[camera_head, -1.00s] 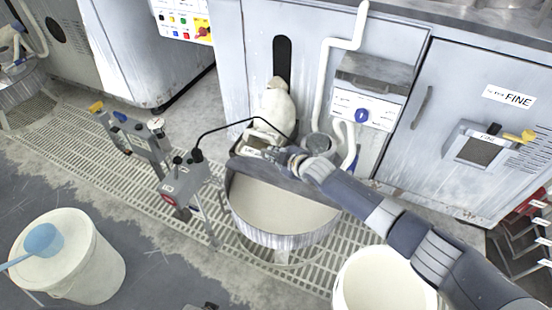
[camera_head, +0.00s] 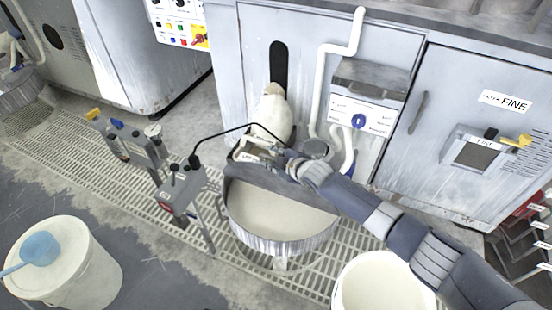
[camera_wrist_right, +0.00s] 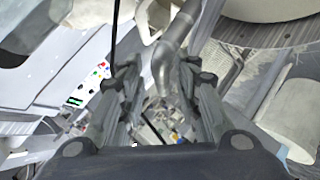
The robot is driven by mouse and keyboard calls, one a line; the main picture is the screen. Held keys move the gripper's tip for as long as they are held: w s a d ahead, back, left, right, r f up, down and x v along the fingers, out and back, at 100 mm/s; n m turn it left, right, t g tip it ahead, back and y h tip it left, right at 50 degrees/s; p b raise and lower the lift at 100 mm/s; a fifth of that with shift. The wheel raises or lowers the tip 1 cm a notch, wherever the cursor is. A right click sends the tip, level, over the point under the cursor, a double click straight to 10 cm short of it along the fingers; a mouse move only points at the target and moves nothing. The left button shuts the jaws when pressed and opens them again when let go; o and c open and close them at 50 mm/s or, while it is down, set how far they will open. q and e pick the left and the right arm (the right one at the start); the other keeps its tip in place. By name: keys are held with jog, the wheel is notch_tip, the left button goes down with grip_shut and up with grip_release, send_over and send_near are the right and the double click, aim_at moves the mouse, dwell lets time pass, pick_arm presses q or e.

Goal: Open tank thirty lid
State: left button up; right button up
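A round metal tank (camera_head: 255,235) with pale contents stands at the middle of the head view. A grey panel, seemingly its lid (camera_head: 270,190), stands tilted along the tank's back side. My right gripper (camera_head: 258,148) reaches in from the right, just above and behind the panel's upper edge, close to a small labelled plate (camera_head: 249,157). In the right wrist view its fingers (camera_wrist_right: 160,72) are apart, with a grey bent pipe (camera_wrist_right: 167,62) showing between them. I cannot tell whether a finger touches the panel. My left gripper is not in view.
A control stand (camera_head: 183,190) with a black cable is left of the tank. A pale covered form (camera_head: 270,112) and white pipes (camera_head: 325,85) are behind it. White buckets stand at front left (camera_head: 85,278) and front right (camera_head: 345,285). A FINE cabinet (camera_head: 455,120) is at right.

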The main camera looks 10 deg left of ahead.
jog(key=shift+s+d+f, duration=0.1)
jog(key=shift+s+d, duration=0.1)
jog(key=shift+d, duration=0.05)
jog(key=v, duration=1.1)
jog(key=shift+r, duration=0.35)
jog(key=shift+s, duration=0.1)
